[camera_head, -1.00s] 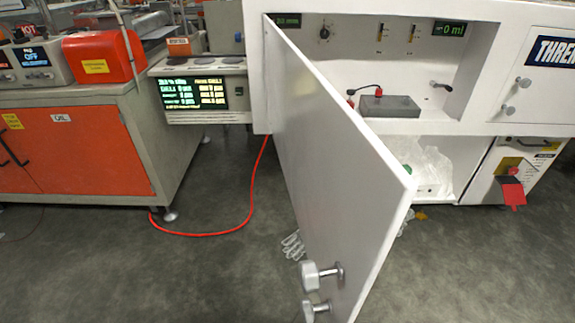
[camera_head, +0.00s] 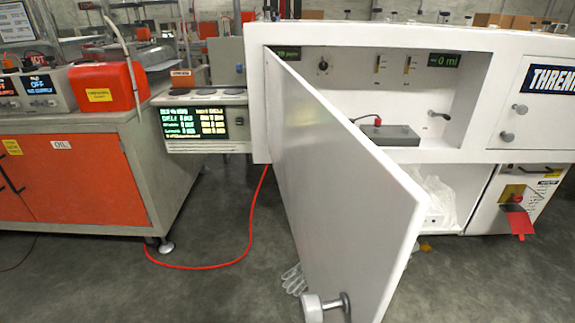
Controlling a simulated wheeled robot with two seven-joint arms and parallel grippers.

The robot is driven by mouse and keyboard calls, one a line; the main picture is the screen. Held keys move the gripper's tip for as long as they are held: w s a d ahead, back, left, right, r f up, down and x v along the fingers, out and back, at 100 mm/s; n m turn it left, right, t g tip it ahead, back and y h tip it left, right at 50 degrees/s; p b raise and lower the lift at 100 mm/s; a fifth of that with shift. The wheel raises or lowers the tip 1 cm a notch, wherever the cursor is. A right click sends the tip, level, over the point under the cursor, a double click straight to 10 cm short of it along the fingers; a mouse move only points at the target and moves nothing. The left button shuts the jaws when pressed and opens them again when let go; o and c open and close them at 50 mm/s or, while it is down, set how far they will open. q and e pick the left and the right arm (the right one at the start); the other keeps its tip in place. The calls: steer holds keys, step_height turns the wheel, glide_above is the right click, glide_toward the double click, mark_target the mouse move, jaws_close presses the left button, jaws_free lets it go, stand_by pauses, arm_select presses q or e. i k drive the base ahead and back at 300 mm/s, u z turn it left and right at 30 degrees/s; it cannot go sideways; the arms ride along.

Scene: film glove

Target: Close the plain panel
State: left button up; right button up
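The plain panel (camera_head: 335,180) is a white door without lettering. It stands wide open, swung out toward me from the left side of the white machine (camera_head: 475,45). A round white knob (camera_head: 313,307) on a metal stem shows near its lower outer corner, at the bottom of the view. The open bay (camera_head: 350,90) behind it shows dials, a grey box (camera_head: 390,134) and a lever handle. The panel hides part of the bay's left and lower area. Neither of my grippers is in view.
A second door with "THREM" lettering (camera_head: 545,80) is closed at the right. An orange cabinet (camera_head: 75,185) stands at the left. A red hose (camera_head: 225,262) lies on the floor, and a white glove-like thing (camera_head: 293,279) lies by the panel. Grey floor is clear at the front left.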

mark_target(356, 219)
steer(key=k, duration=0.5)
steer(key=z, duration=2.85)
steer(key=k, duration=1.9)
steer(key=u, duration=2.3)
